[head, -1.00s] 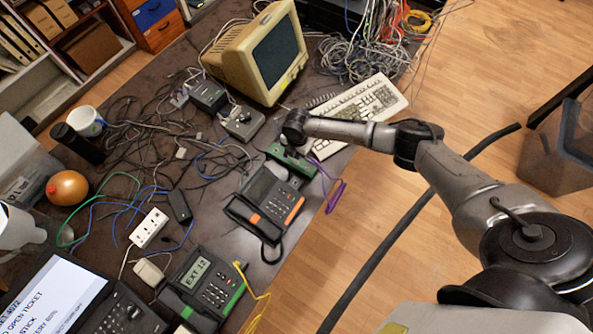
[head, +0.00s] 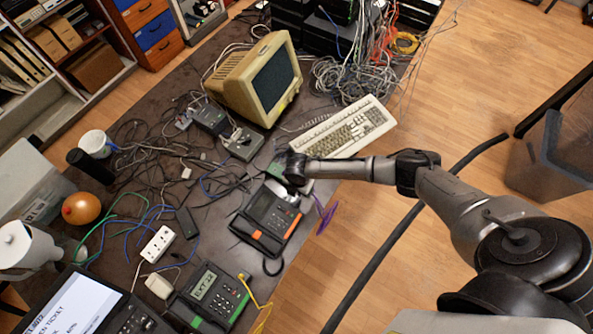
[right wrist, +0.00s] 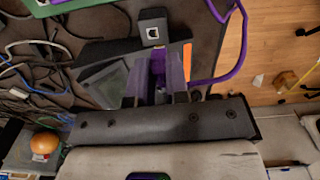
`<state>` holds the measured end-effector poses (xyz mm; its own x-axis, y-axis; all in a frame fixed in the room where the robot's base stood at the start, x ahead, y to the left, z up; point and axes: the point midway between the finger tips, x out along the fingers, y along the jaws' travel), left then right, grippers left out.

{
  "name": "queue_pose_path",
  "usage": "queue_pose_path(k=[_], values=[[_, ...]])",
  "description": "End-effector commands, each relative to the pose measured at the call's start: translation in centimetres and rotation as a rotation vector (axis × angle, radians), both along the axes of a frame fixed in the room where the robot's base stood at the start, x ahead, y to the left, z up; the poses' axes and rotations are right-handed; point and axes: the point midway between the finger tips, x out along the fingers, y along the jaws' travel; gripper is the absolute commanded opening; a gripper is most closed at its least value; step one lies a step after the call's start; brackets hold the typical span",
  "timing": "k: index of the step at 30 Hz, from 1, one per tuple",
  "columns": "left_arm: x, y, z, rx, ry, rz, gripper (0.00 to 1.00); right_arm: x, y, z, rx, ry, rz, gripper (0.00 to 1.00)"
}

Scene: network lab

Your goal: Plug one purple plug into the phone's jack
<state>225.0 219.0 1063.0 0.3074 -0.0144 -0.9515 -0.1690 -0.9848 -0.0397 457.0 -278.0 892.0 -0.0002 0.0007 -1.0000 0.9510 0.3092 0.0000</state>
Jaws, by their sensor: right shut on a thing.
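The dark phone with an orange stripe (head: 266,218) lies near the table's right edge. Its jack (right wrist: 153,27), a small grey block with a dark square opening, shows at the phone's edge in the right wrist view. My right gripper (head: 293,182) is over the phone's upper end. In the right wrist view its fingers (right wrist: 158,72) are shut on a purple plug (right wrist: 158,62), partly hidden between them. The plug is just short of the jack and roughly in line with it; a small gap seems to show. Its purple cable (head: 325,215) hangs by the table edge. My left gripper is out of view.
A green box (head: 303,186) is partly hidden behind my right gripper. A keyboard (head: 345,128) and monitor (head: 255,78) stand beyond. A second phone (head: 212,296) with a green stripe and a yellow cable (head: 262,310) is nearer. Loose cables clutter the table's left.

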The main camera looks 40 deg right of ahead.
Motion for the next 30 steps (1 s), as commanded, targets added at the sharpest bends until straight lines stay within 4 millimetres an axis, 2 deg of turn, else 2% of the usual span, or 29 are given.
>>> queue_pose_path(k=[1,2,8,15,21,30], values=[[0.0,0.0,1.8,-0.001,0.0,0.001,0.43,-0.6,0.8,1.1,0.003,0.002,-0.027,0.0],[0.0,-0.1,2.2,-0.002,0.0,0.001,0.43,-0.9,1.0,1.2,0.002,0.002,-0.07,0.0],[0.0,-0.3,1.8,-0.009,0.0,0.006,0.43,-0.5,1.7,0.4,0.0,0.0,-0.392,0.0],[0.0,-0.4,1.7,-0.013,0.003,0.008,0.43,0.2,1.4,0.3,-0.001,0.0,-0.881,0.0],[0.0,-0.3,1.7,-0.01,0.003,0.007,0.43,0.6,1.4,0.3,0.0,0.001,-1.234,0.0],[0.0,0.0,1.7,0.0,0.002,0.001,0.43,0.7,1.4,0.3,0.0,0.001,-1.545,0.0]])
